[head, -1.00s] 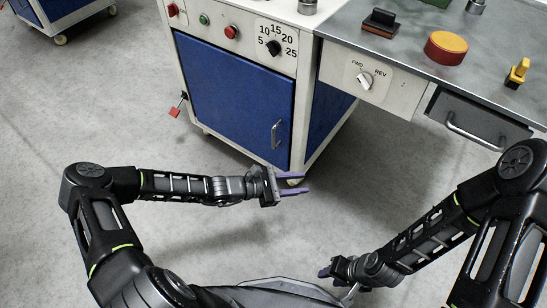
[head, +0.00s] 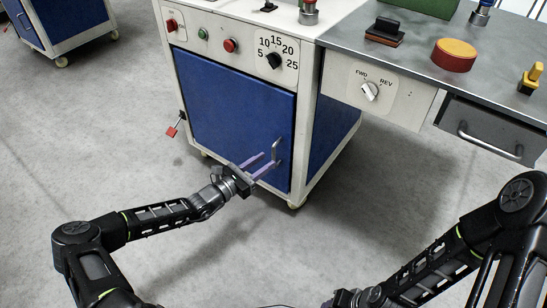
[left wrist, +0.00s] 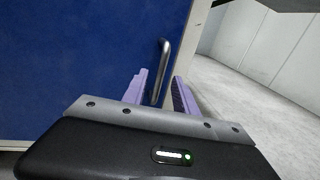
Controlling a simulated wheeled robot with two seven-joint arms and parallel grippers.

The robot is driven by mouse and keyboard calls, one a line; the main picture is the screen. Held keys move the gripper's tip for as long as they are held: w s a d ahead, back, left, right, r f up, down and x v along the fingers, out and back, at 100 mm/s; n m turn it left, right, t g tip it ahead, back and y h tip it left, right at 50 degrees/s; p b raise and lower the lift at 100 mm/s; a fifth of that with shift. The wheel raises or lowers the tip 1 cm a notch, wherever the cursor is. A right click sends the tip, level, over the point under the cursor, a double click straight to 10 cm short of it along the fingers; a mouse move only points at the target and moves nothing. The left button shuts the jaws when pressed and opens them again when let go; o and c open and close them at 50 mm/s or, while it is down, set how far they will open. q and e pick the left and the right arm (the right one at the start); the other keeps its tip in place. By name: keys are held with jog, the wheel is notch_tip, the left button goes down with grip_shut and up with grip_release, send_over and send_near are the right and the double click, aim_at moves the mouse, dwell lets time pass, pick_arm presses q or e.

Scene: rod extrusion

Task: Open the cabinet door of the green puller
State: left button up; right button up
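The blue cabinet door (head: 232,115) is closed on the white-framed machine cabinet, with a vertical metal handle (head: 277,153) near its right edge. My left gripper (head: 267,168) is open at the handle's lower part. In the left wrist view the handle (left wrist: 161,72) stands between the two purple fingers of my left gripper (left wrist: 158,92), which do not appear closed on it. My right gripper (head: 345,299) is at the bottom edge of the head view, mostly cut off, so its fingers are unclear.
The control panel (head: 232,45) with a dial and buttons is above the door. To the right is a grey worktop (head: 405,50) with a drawer (head: 490,130). A red tag (head: 172,131) hangs at the cabinet's left side. The floor in front is clear.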

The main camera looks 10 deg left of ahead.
aim_at(274, 156)
pick_arm(q)
jog(key=shift+b+x, duration=0.6)
jog(key=shift+x, duration=1.75)
jog(key=shift+c, duration=0.2)
grip_shut()
